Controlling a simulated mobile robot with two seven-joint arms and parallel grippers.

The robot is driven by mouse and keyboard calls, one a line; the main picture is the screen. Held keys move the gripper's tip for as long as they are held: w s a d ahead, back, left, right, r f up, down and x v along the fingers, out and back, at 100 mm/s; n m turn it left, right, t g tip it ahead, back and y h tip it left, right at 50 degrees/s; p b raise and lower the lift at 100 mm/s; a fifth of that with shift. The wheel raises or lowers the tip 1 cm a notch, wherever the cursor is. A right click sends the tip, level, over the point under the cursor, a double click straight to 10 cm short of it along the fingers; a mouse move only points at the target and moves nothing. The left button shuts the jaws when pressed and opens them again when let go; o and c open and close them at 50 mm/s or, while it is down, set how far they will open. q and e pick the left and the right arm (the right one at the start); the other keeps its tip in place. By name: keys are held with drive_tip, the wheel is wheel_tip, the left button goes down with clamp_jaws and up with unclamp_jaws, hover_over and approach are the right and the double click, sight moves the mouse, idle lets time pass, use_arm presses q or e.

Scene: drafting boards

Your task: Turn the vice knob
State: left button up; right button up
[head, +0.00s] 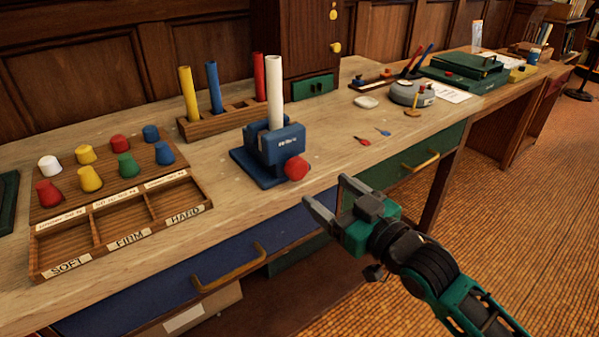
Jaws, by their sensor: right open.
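The blue vice (283,150) stands on a blue base on the workbench, near its front edge. Its red knob (296,168) sits low on the side facing the bench's front right. A white tube (274,85) stands upright in the vice. My right gripper (323,198) comes in from the lower right and is open, with nothing between its fingers. It is in front of the bench edge, below and to the right of the red knob, and apart from it. My left gripper does not show.
A wooden rack (228,118) with yellow, blue and red tubes stands behind the vice. A sorting tray (120,222) with several coloured pegs lies left. A blue drawer with a brass handle (230,270) is below the bench edge. Small red and blue items lie right on the bench.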

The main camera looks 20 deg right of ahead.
sight(300, 173)
drive_tip(key=x, duration=0.8)
drive_tip(key=shift+a+f+b, duration=0.15)
drive_tip(key=shift+b, duration=0.2)
drive_tip(key=shift+w+a, duration=0.25)
drive_tip(key=shift+w, duration=0.4)
